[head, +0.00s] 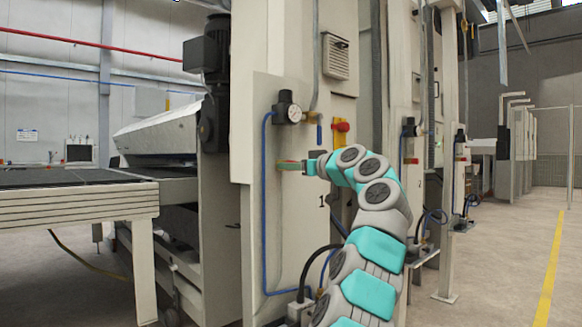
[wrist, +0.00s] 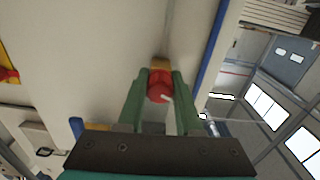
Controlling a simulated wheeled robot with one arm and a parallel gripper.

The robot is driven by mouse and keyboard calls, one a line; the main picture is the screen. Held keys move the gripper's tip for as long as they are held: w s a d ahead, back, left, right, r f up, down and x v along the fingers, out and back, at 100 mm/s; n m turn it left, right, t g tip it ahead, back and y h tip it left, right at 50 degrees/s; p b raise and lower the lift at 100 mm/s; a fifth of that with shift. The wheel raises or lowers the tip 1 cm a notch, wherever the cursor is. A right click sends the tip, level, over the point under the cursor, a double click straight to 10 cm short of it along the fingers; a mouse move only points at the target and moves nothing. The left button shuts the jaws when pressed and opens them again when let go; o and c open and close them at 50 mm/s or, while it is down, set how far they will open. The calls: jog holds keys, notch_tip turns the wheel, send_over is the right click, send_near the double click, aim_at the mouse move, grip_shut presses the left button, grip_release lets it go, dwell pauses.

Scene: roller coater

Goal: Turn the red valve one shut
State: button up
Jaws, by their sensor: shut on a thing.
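The red valve (wrist: 159,90), a round red knob with a yellowish base on the pale machine panel, sits between the two green fingers of my gripper (wrist: 161,76) in the wrist view. The fingers are shut on it from both sides, and a small pale mark shows at its edge. In the head view my gripper (head: 289,165) reaches left to the panel above the black number 1. There the valve is mostly hidden by the fingers, so its turn angle is hard to tell.
A red knob on a yellow base (head: 341,126) sits up and right of my gripper. A black gauge unit (head: 287,108) with a blue hose (head: 264,200) is above and left. A second station (head: 409,160) stands to the right. Open floor (head: 500,260) lies at right.

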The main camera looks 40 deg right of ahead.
grip_shut()
jog(key=shift+r, duration=0.1)
jog(key=shift+m, duration=0.7)
jog(key=o, duration=0.8)
grip_release()
jog(key=shift+c, duration=0.2)
jog(key=s+b, duration=0.2)
jog(key=s, duration=0.5)
jog(key=shift+s+d, duration=0.3)
jog(key=shift+s, duration=0.1)
